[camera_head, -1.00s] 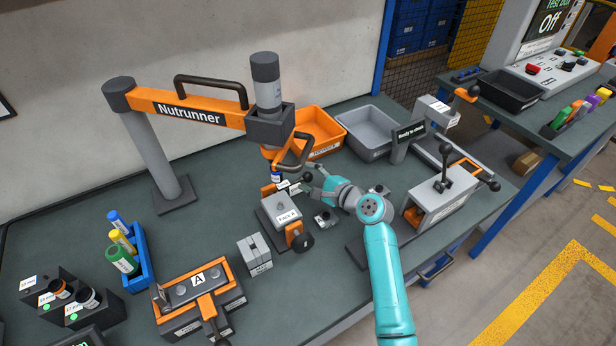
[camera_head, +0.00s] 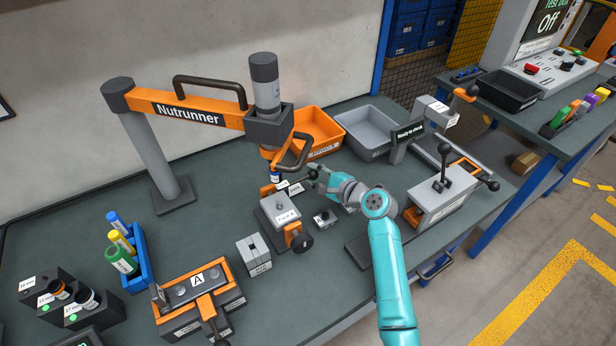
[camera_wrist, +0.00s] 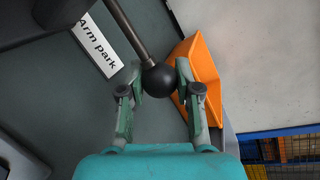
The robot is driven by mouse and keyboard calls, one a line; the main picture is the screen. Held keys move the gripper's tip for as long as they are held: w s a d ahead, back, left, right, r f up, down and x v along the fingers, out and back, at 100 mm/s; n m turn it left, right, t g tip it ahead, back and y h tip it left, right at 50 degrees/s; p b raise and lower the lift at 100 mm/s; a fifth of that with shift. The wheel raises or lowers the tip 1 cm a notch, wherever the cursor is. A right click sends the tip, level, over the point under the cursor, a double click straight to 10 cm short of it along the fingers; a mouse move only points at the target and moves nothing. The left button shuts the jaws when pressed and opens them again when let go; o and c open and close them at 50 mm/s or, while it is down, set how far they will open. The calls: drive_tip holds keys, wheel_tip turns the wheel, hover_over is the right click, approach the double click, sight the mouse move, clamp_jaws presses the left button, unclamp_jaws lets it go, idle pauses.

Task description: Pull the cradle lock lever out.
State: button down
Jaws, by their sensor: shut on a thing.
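A lever with a black ball knob (camera_wrist: 158,80) and a grey rod (camera_wrist: 128,32) shows in the wrist view, and I take it to be the cradle lock lever. My gripper (camera_wrist: 159,84) has its two green fingers on either side of the knob and is shut on it. In the head view my gripper (camera_head: 315,175) is at the knob behind the grey cradle block (camera_head: 281,208), below the nutrunner. The fingers hide part of the knob there, and the lever's base is hard to make out.
The nutrunner (camera_head: 268,95) hangs close behind and left of my gripper. An "Arm park" label (camera_wrist: 97,46) lies beside the lever. An orange bin (camera_head: 318,130) and a grey bin (camera_head: 368,131) stand behind. A grey fixture with levers (camera_head: 442,200) stands to the right.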

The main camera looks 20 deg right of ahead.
drive_tip(key=shift+w+d, duration=0.1)
drive_tip(key=shift+d, duration=0.3)
drive_tip(key=c, duration=0.8)
unclamp_jaws()
drive_tip(key=shift+o, duration=0.2)
drive_tip(key=v, duration=1.2)
